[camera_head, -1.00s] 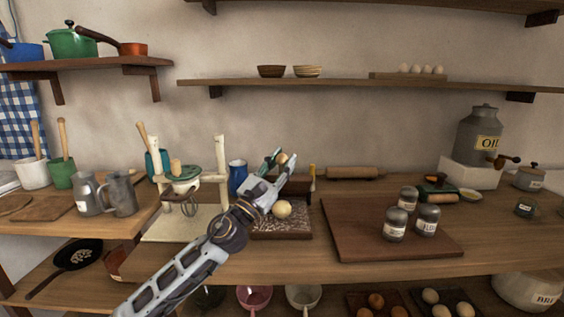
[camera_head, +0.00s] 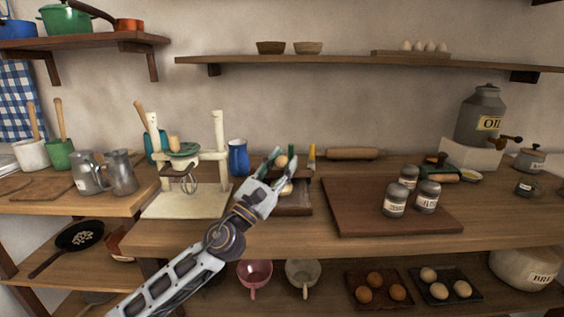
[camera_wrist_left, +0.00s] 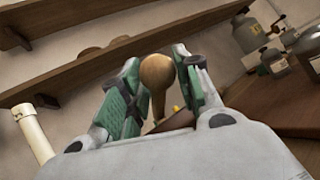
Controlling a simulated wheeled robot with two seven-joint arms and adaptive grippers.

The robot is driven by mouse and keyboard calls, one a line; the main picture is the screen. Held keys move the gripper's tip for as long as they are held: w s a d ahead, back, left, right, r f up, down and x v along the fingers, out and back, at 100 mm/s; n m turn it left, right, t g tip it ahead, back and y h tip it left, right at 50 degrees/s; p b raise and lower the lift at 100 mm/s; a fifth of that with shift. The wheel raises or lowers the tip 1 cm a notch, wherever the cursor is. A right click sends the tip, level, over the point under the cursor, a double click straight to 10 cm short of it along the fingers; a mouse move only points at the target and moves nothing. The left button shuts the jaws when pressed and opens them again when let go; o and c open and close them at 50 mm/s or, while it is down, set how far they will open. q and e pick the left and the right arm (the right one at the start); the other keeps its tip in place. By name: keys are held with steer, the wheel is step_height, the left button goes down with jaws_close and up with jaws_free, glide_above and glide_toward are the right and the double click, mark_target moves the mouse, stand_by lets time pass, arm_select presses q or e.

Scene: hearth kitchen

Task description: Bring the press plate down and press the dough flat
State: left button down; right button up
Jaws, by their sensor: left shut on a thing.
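My left gripper (camera_head: 277,168) is above the dough press at the middle of the worktop. It is shut on a rounded wooden knob (camera_head: 281,161), the press handle. The wrist view shows the knob (camera_wrist_left: 157,72) between the green finger pads. The dough (camera_head: 287,188), a pale ball, sits on the dark press base (camera_head: 294,211) below the gripper, partly hidden by it. The press plate cannot be made out clearly behind my gripper. I cannot tell whether anything touches the dough. My right gripper is not in view.
A large wooden board (camera_head: 350,215) with several grey jars (camera_head: 396,200) lies to the right. A blue jug (camera_head: 238,157) and a rolling pin (camera_head: 352,154) are behind.

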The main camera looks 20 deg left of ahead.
arm_select(q)
steer(key=shift+s+a+f, duration=0.1)
steer(key=shift+s+f, duration=0.05)
steer(key=shift+f, duration=0.2)
steer(key=c, duration=1.3)
jaws_free()
steer(key=shift+c, duration=0.2)
steer(key=shift+o, duration=0.9)
steer(key=shift+w+d, duration=0.2)
steer(key=shift+d, duration=0.1)
steer(key=shift+a+r, duration=0.1)
steer(key=shift+s, duration=0.1)
steer(key=v, duration=1.1)
steer(key=shift+s+a+f, duration=0.2)
steer(key=shift+s+a, duration=0.05)
